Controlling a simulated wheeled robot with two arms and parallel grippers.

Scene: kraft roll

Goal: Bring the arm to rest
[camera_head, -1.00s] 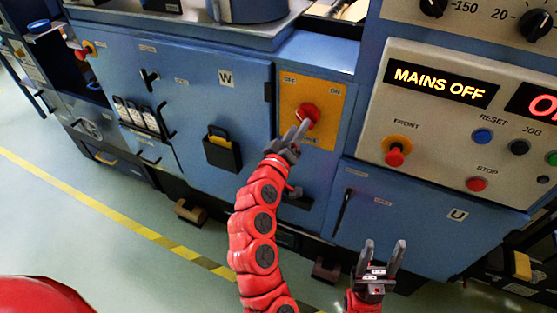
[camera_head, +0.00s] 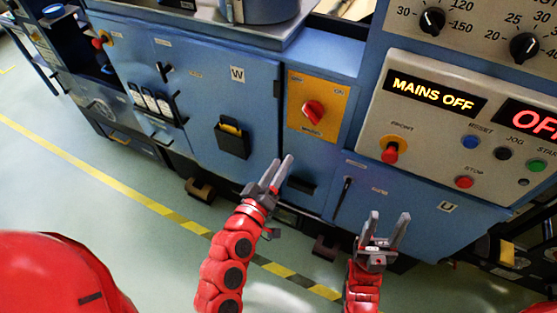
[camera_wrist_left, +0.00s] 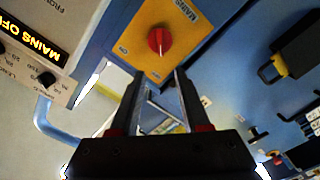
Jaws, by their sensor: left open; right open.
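My left gripper (camera_head: 277,172) is open and empty in the head view, below and to the left of the red rotary switch (camera_head: 314,111) and apart from it. The switch sits on a yellow plate (camera_head: 327,127) on the blue cabinet. In the left wrist view the open fingers of my left gripper (camera_wrist_left: 158,85) point up toward the cabinet, with the red switch (camera_wrist_left: 160,41) beyond their tips and nothing between them. My right gripper (camera_head: 387,228) is open and empty, in front of the lower cabinet door marked U.
The control panel (camera_head: 425,120) at right shows a lit MAINS OFF display (camera_head: 432,95) above several buttons. The cabinet door marked W (camera_head: 232,100) carries a black pocket (camera_head: 233,141). Open floor with a yellow-black line (camera_head: 170,215) lies in front.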

